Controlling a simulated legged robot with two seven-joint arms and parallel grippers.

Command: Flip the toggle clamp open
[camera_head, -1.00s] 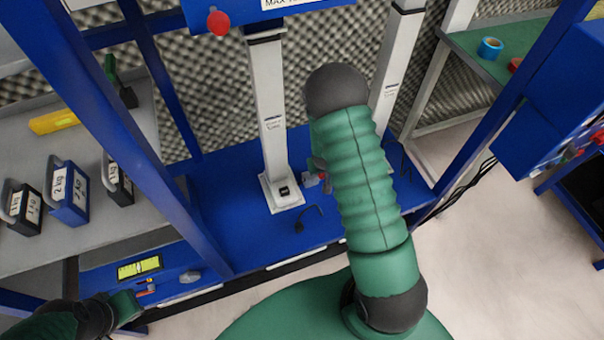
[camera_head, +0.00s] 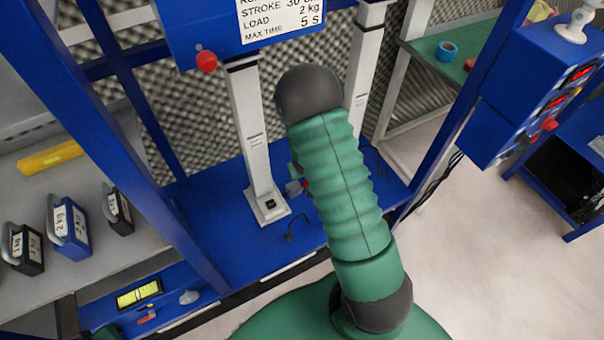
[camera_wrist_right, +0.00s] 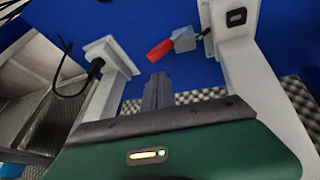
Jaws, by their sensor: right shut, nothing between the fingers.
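The toggle clamp has a red handle (camera_wrist_right: 160,50) and a grey-blue body (camera_wrist_right: 186,39), seen in the right wrist view beside a pale post on the blue base. The handle sticks out from the body toward the left of that view. In the head view the clamp (camera_head: 295,187) is a small patch mostly hidden behind my right arm. My right gripper (camera_wrist_right: 157,82) is shut and empty, its fingers just below the handle in the wrist view, with no clear contact. In the head view my arm hides it. Only a green sliver of my left gripper (camera_head: 107,331) shows at the bottom left.
White posts (camera_head: 249,125) rise from the blue base (camera_head: 225,220) of the rig. A black cable (camera_wrist_right: 68,75) runs to a post foot at left in the wrist view. Weights (camera_head: 68,220) stand on a grey shelf at left. A control box (camera_head: 530,90) is at right.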

